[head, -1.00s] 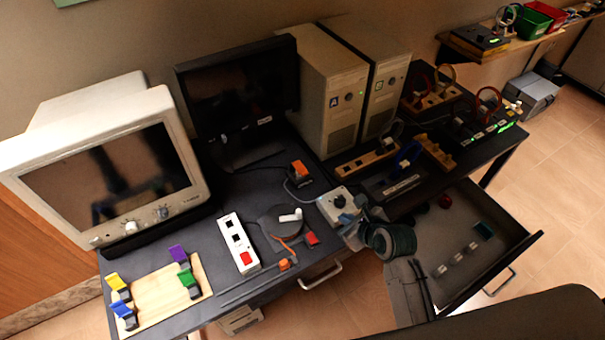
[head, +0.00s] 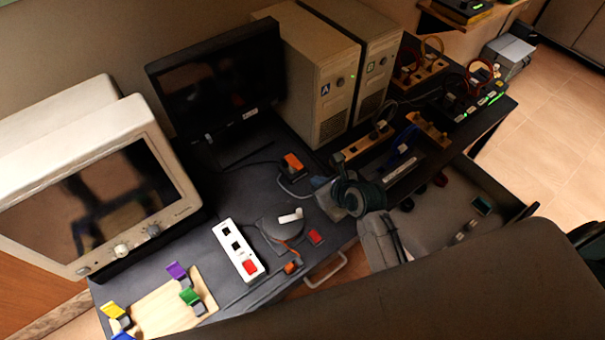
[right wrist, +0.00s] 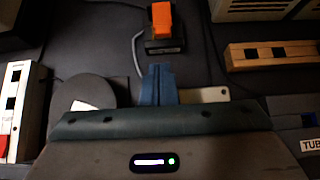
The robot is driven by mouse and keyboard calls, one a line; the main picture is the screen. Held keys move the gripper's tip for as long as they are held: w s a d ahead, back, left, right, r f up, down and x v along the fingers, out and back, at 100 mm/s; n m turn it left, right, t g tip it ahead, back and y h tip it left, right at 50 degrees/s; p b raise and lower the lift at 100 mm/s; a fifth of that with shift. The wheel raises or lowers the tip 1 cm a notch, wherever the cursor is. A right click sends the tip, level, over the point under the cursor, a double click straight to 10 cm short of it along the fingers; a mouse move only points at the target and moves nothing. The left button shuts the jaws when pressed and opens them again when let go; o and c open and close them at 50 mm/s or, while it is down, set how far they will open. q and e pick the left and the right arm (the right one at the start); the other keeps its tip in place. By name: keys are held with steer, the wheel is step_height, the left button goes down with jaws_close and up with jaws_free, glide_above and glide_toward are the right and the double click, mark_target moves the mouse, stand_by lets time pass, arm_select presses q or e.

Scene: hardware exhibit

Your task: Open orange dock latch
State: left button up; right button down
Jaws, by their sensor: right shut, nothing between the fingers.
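The orange dock latch (head: 293,161) sits on a small black dock on the dark desk, in front of the black monitor. In the right wrist view the orange latch (right wrist: 163,18) is at top centre, standing up from its black dock (right wrist: 164,46). My right gripper (head: 319,182) is just to the right of and nearer than the dock, apart from it. In the wrist view its blue fingers (right wrist: 157,70) are together and empty, pointing at the dock with a small gap in the picture. My left gripper is not in view.
A grey cable (head: 284,186) loops beside the dock. A round grey disc with a white handle (head: 290,217) and a white switch strip (head: 237,250) lie nearer. Two computer towers (head: 322,95) stand behind right. An open drawer (head: 455,205) is at right.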

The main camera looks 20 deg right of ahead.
mark_target(294, 162)
steer(key=p+x, duration=0.1)
steer(key=x, duration=0.7)
steer(key=shift+w+a+f+p, duration=0.15)
steer(key=shift+w+f+p, duration=0.15)
steer(key=shift+p, duration=0.1)
steer(key=shift+w, duration=0.1)
